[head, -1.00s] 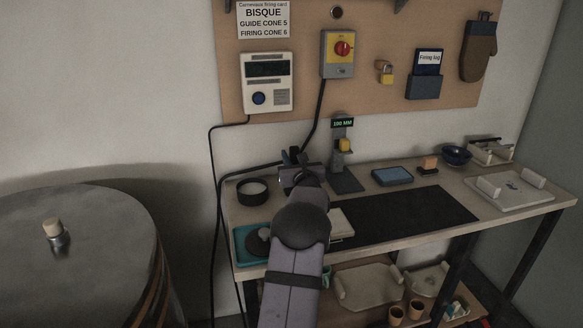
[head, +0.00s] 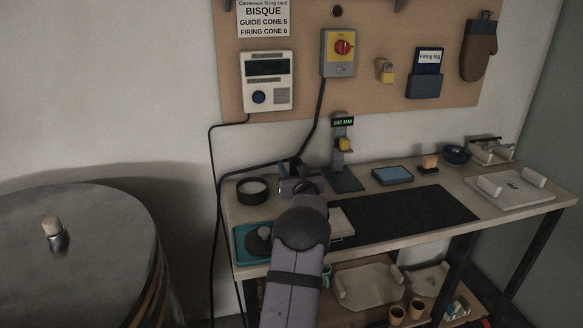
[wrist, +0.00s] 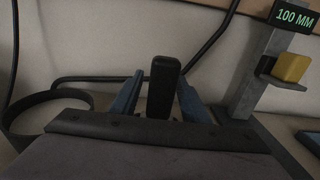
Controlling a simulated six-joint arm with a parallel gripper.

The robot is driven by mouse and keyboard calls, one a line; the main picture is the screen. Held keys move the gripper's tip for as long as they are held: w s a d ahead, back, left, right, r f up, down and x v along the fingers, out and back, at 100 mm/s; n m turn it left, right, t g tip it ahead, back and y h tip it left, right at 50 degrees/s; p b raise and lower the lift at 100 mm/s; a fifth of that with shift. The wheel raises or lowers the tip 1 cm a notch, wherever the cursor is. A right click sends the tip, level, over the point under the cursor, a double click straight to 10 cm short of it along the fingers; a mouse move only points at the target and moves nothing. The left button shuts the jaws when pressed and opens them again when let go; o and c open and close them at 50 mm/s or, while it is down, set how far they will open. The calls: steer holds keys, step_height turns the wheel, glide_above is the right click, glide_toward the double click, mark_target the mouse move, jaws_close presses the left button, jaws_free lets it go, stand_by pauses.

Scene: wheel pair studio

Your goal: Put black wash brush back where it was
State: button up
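My gripper (head: 291,168) is above the left part of the bench, between the black round dish and the stand with the 100 MM display. In the wrist view its two blue fingers (wrist: 160,95) stand on either side of an upright black bar with a rounded end, which looks like the black wash brush's handle (wrist: 164,82). The fingers appear shut on it. The rest of the brush is hidden behind the gripper's front edge. In the head view my arm covers much of this area, and the brush is too small to make out clearly.
The black round dish (head: 252,184) is left of my gripper, and a teal tray (head: 240,246) is nearer the front. The display stand (head: 341,158) rises close on the right. A dark mat (head: 410,216) lies clear further right. A cable runs along the wall behind.

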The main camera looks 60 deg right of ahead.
steer(key=shift+r, duration=0.1)
steer(key=shift+r+p, duration=0.15)
steer(key=shift+p, duration=0.25)
steer(key=shift+s+a, duration=0.15)
steer(key=shift+s, duration=0.05)
steer(key=b+v, duration=0.2)
steer(key=v, duration=0.9)
steer(key=shift+s+a, duration=0.15)
steer(key=shift+a, duration=0.05)
